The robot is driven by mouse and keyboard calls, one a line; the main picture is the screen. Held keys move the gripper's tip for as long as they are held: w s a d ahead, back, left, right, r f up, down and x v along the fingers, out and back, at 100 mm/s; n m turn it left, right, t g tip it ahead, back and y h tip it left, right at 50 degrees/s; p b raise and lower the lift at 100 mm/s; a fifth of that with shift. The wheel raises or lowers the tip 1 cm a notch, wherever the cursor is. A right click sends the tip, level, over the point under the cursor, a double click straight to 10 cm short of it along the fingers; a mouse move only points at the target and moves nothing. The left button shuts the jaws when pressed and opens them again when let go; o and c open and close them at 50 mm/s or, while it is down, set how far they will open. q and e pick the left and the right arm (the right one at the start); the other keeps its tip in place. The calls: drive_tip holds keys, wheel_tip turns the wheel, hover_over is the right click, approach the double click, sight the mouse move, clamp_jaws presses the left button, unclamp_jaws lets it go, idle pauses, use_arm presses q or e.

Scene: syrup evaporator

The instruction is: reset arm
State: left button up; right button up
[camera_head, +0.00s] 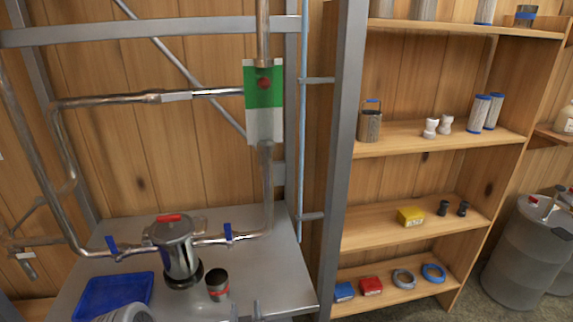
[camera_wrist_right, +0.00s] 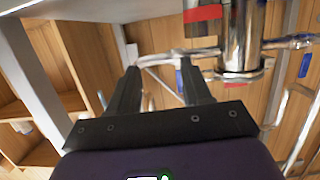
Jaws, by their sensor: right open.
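My right gripper (camera_head: 246,310) shows only as two grey fingertips at the bottom edge of the head view, in front of the metal bench. In the right wrist view, its two dark fingers (camera_wrist_right: 158,68) stand apart with nothing between them. The steel filter canister (camera_head: 178,250) with a red handle on top stands on the bench, left of and beyond the gripper. It appears upside down in the right wrist view (camera_wrist_right: 240,40). My left gripper is not in view.
A dark cup with a red band (camera_head: 218,285) stands close left of the right gripper. A blue tray (camera_head: 115,296) lies at the left. Pipes with blue valve handles (camera_head: 228,233) join the canister. A grey post (camera_head: 340,150) and wooden shelves (camera_head: 425,143) stand to the right.

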drive_tip(key=s+d+f+m+g+h, duration=0.15)
drive_tip(key=d+f+g, duration=0.25)
drive_tip(key=d+f, duration=0.4)
drive_tip(key=s+d+f+m+g, duration=0.1)
drive_tip(key=s+d+f+g, duration=0.3)
drive_tip(key=f, duration=0.6)
drive_tip(key=s+d+f+m+g+y, duration=0.1)
drive_tip(key=s+d+f+g, duration=0.2)
drive_tip(key=s, duration=0.5)
drive_tip(key=s+d+f+m+g+y, duration=0.1)
drive_tip(key=s+d+f+g, duration=0.2)
drive_tip(key=s+d+f, duration=0.2)
drive_tip(key=s+f, duration=0.2)
drive_tip(key=s, duration=0.2)
drive_tip(key=shift+s+g+y, duration=0.15)
drive_tip(key=shift+g+y, duration=0.15)
drive_tip(key=shift+y, duration=0.05)
drive_tip(key=shift+m, duration=0.25)
